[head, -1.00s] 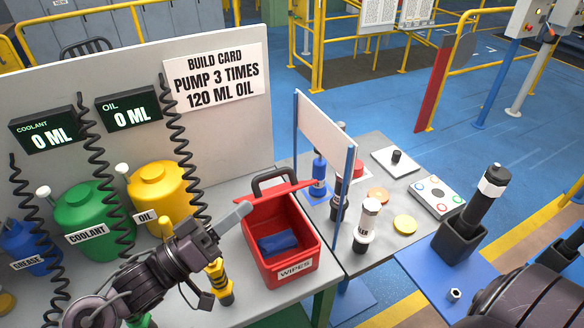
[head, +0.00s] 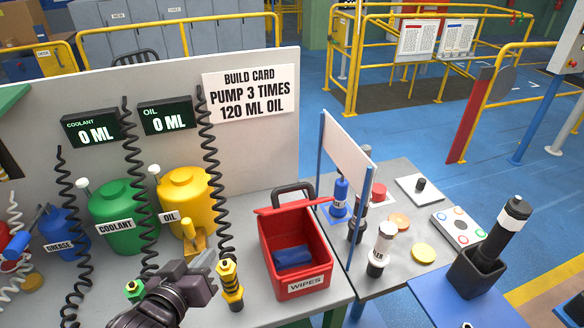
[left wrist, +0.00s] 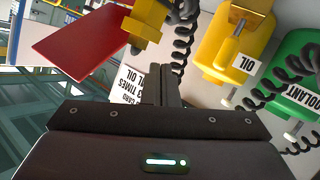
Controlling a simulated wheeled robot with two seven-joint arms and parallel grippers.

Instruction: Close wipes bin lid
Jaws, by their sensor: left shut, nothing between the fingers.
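The red wipes bin (head: 311,263) stands on the grey bench in the head view, its top open and a blue cloth (head: 293,258) inside. Its lid (head: 283,209) appears raised at the back edge, seen nearly edge-on, with a dark handle (head: 292,192) above it. My left gripper (head: 205,263) is shut and empty, left of the bin and apart from it, with a yellow-and-black nozzle between them. In the left wrist view its fingers (left wrist: 160,85) show closed together. A flat red panel (left wrist: 85,45) there seems part of the bin. My right gripper is out of view.
The yellow-and-black nozzle (head: 230,285) stands close to my left gripper. Yellow oil (head: 188,200) and green coolant (head: 118,212) tanks with coiled hoses stand behind. A white panel on blue posts (head: 345,150) rises right of the bin.

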